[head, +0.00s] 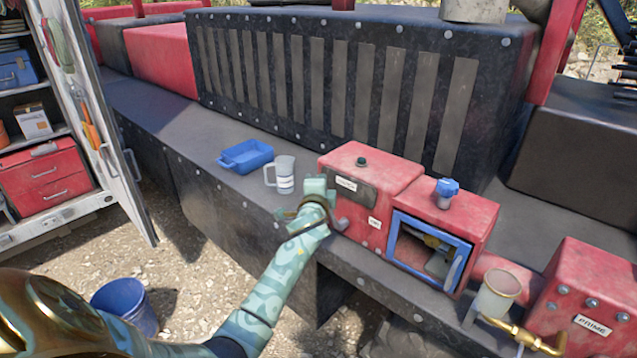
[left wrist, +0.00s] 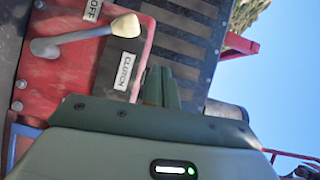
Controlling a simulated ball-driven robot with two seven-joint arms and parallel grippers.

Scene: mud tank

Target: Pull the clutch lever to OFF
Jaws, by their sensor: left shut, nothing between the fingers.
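The clutch lever (left wrist: 80,37) is a grey metal arm with a cream knob (left wrist: 125,25) on a red box face in the left wrist view. A white OFF label (left wrist: 92,10) lies just above the arm in that view, and a CLUTCH label (left wrist: 123,71) on a black plate is below the knob. My left gripper (left wrist: 161,85) is shut and empty, its fingers apart from the knob in the picture. In the head view my left gripper (head: 317,187) is at the front left of the red box (head: 372,165) and hides most of the lever. My right gripper is not in view.
A clear measuring jug (head: 281,176) and a blue tray (head: 245,156) stand on the dark ledge left of the box. A blue-framed opening (head: 463,266) and a blue valve knob (head: 446,187) are to the right. A blue bucket (head: 125,303) stands on the ground.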

